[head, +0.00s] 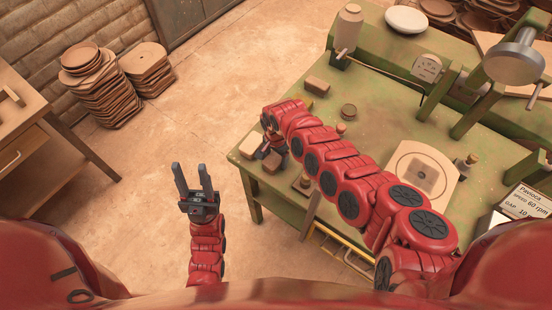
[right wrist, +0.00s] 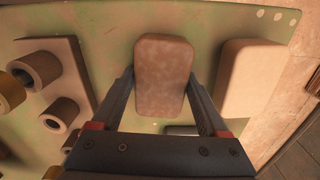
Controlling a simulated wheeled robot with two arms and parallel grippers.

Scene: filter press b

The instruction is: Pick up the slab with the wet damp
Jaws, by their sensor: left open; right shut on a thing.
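In the right wrist view, a brown slab (right wrist: 163,72) with rounded corners and darker, blotchy patches lies between the two fingers of my right gripper (right wrist: 162,88). The fingers are shut on its sides. I cannot tell whether it is clear of the bench. A paler, plainer slab (right wrist: 249,78) lies to its right. In the head view, my right gripper (head: 268,145) is at the left end of the green bench, beside a light slab (head: 249,146). Another slab (head: 316,85) lies farther back. My left gripper (head: 194,188) is open and empty over the floor.
The green bench (head: 300,125) carries a pale plate (head: 418,174) with a dark square at the right. A board with several cylinders (right wrist: 60,113) is left of the held slab. Stacked brown discs (head: 95,85) stand on the floor. The floor around my left gripper is clear.

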